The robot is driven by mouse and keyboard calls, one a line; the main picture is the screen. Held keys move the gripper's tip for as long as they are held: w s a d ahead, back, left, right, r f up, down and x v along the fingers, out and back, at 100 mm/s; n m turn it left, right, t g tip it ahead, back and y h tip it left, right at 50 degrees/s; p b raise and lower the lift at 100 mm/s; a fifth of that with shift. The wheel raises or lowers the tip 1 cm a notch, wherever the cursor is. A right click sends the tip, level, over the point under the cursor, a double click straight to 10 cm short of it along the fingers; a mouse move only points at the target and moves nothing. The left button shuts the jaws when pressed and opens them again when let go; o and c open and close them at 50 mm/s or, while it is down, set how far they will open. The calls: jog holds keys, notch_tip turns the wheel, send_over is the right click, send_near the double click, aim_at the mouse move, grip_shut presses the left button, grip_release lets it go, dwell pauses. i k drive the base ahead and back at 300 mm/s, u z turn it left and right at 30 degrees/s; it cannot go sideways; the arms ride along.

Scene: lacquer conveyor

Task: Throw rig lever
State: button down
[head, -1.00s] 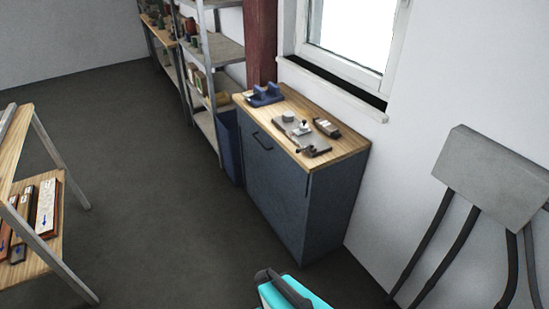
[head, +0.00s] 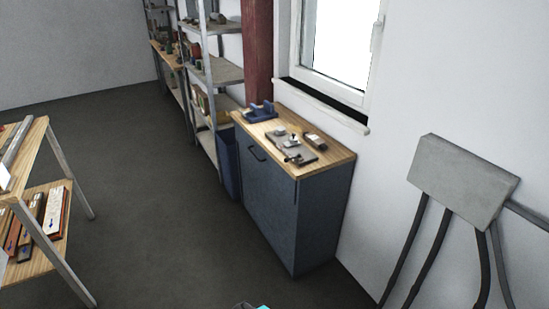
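A small grey rig (head: 294,147) lies flat on the wooden top of a blue-grey cabinet below the window. Small knobs and a dark lever-like part (head: 297,158) show on it, too small to tell apart for certain. My gripper is not clearly in view. Only a small dark and turquoise piece, likely of my arm, shows at the bottom edge, well in front of the cabinet.
The cabinet (head: 268,205) also bears a blue holder (head: 261,112) and a dark handheld object (head: 314,141). Shelving (head: 215,75) stands behind it, a wooden rack (head: 60,210) at left. A grey wall box (head: 463,180) with cables is at right. Open floor (head: 150,220) lies between.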

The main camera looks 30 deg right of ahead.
aim_at(286, 160)
jog(key=u, duration=0.05)
jog(key=i, duration=1.05)
jog(key=u, duration=0.05)
jog(key=k, duration=0.9)
jog(key=z, duration=0.15)
jog(key=i, duration=0.5)
jog(key=u, duration=0.05)
